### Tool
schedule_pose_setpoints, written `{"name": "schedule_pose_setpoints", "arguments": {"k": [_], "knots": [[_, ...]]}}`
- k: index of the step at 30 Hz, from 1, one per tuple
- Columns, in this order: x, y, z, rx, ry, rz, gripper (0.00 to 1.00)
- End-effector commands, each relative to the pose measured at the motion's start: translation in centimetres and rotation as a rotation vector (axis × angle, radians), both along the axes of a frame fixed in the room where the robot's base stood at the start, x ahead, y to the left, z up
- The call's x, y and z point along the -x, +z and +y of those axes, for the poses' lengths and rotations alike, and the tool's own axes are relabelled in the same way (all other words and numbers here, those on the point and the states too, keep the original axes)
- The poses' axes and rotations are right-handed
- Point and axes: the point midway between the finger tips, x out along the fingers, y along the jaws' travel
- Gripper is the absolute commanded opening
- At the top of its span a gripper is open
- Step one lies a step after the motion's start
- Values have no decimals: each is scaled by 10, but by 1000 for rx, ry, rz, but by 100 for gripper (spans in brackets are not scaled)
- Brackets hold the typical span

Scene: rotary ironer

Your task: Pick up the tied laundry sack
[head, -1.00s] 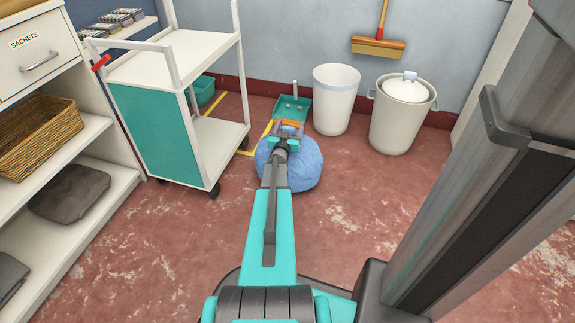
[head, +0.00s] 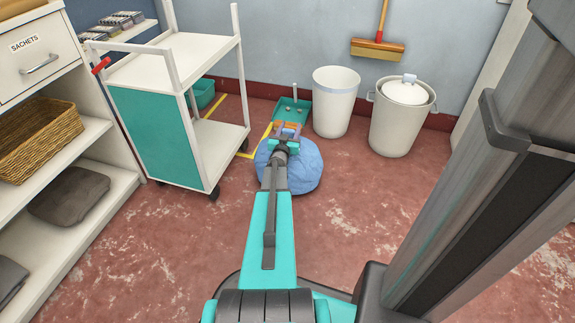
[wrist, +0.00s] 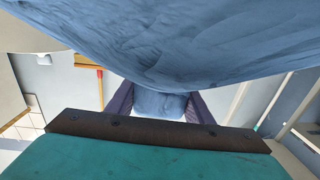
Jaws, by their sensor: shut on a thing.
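The tied laundry sack (head: 304,168) is a round light-blue cloth bundle, partly hidden behind my arm in the head view. In the wrist view its blue cloth (wrist: 190,45) fills the upper part of the picture. My gripper (head: 287,130) is at the top of the sack. It is shut on the sack, and in the wrist view a piece of blue cloth sits between its two dark fingers (wrist: 158,103). The head view does not show clearly whether the sack's underside touches the floor.
A white trolley (head: 187,105) with a teal side panel stands at left. A teal dustpan (head: 289,108), a white bin (head: 334,103) and a lidded bin (head: 398,120) stand behind the sack by the wall. White shelving (head: 95,200) lines the left edge.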

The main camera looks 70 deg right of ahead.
Motion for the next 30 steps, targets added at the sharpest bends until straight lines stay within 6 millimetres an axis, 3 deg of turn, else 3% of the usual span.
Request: {"name": "schedule_pose_setpoints", "arguments": {"k": [11,26,30], "knots": [[0,7,0,5,-1,0,0],[0,40,0,6,0,-1,0],[6,40,8,4,-1,1,0]]}}
